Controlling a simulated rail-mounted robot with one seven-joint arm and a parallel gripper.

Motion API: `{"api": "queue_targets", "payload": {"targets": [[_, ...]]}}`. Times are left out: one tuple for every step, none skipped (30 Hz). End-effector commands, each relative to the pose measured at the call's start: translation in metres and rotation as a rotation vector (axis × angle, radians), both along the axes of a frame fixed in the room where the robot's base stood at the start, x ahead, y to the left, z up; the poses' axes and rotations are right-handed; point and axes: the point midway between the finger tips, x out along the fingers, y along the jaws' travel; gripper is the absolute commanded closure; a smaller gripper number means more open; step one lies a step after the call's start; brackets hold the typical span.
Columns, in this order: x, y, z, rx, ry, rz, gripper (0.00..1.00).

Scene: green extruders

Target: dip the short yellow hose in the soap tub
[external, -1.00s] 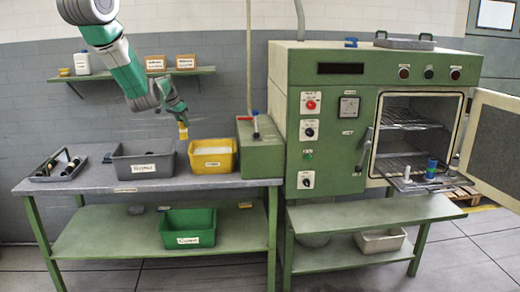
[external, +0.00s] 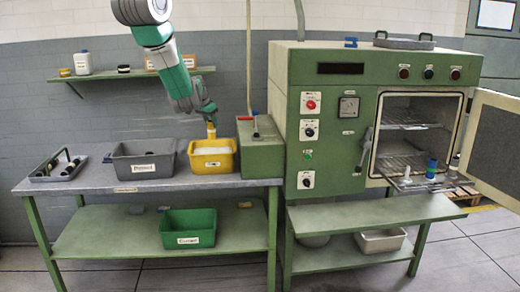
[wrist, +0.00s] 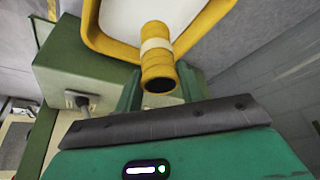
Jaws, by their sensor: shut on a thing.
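The short yellow hose (external: 211,130) is held in my gripper (external: 208,112) and hangs down over the yellow tub (external: 213,168). In the wrist view the hose (wrist: 157,70) shows a pale band and a dark open end, between the green fingers of my gripper (wrist: 157,88). The tub (wrist: 197,40) has a yellow rim and white contents, and the hose's far end overlaps them in the wrist view. I cannot tell whether the hose touches the contents. The tub's label is too small to read.
A grey bin (external: 143,160) stands left of the yellow tub and a green box (external: 260,146) right of it. A grey tray (external: 58,166) with dark pieces is at the table's left end. The oven (external: 375,120) stands open at right.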

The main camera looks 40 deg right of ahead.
Motion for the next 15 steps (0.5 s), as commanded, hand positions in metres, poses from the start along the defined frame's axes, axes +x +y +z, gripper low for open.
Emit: {"api": "queue_targets", "payload": {"targets": [[0.0, 0.0, -0.01, 0.0, 0.001, -0.001, 0.9], [0.0, 0.0, -0.014, 0.0, 0.001, -0.001, 0.9], [0.0, 0.0, -0.02, -0.001, 0.001, 0.0, 0.9], [0.0, 0.0, -0.024, -0.001, 0.001, 0.0, 0.9], [0.0, 0.0, -0.028, -0.001, 0.001, 0.0, 0.9], [0.0, -0.001, -0.034, -0.001, 0.001, 0.0, 0.9], [-0.001, -0.001, -0.039, -0.001, 0.001, 0.0, 0.9], [0.0, 0.0, -0.042, 0.0, 0.001, 0.0, 0.9], [0.0, 0.0, -0.048, 0.0, 0.0, 0.0, 0.9], [0.0, 0.0, -0.052, 0.0, -0.001, 0.0, 0.9], [0.001, 0.0, -0.056, -0.001, -0.001, 0.001, 0.9], [0.0, 0.0, -0.062, 0.0, -0.001, 0.0, 0.9], [0.0, 0.0, -0.066, 0.0, 0.0, 0.0, 0.9], [0.0, 0.0, -0.071, 0.001, 0.0, -0.001, 0.9], [0.0, 0.0, -0.077, 0.001, 0.0, 0.0, 0.9]]}}
